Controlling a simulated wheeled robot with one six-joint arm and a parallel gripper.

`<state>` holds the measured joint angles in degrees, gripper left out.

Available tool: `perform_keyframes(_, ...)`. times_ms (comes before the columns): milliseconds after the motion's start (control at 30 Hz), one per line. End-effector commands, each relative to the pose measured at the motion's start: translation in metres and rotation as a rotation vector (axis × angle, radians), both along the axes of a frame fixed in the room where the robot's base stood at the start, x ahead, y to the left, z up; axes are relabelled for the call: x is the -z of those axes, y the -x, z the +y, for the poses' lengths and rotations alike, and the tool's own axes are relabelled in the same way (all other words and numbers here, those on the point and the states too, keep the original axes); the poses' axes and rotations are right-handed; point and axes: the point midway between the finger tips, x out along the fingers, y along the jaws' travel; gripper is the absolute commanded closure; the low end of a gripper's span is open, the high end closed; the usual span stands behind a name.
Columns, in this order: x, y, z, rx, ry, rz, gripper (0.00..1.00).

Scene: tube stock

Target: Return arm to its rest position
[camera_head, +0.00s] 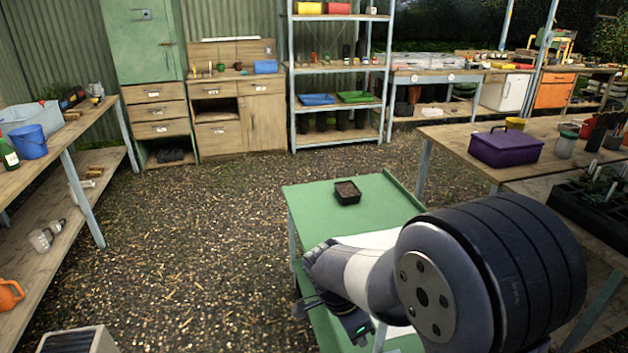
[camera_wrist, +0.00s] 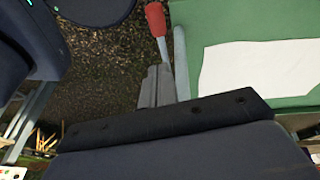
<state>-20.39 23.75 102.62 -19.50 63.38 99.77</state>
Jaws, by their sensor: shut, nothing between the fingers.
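My arm reaches over a green table (camera_head: 300,205) in the head view, with its large dark joint at the lower right. In the wrist view my gripper (camera_wrist: 157,82) shows as grey fingers close together, with nothing between them. A rod with a red end (camera_wrist: 155,18) shows just beyond the fingertips; I cannot tell what it belongs to. The gripper is beside the edge of the green table, over the gravel floor. In the head view the arm hides much of the gripper and the near part of the table.
A small black pot of soil (camera_head: 347,190) stands on the green table. A white sheet (camera_wrist: 258,68) lies on it in the wrist view. A purple box (camera_head: 505,147) stands on the bench at right. A wooden bench (camera_head: 85,130) lines the left. The gravel floor (camera_head: 190,230) between is clear.

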Motion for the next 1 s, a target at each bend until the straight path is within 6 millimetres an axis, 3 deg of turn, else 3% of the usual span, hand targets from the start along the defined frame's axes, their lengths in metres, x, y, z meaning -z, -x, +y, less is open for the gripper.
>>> perform_keyframes(67,-0.011,-0.002,-0.006,0.006,-0.043,0.009,1.0)
perform_keyframes(700,-0.035,-0.013,-0.047,0.007,-0.377,0.1,1.0)
perform_keyframes(1000,-0.093,-0.021,-0.046,-0.001,-0.372,0.096,1.0)
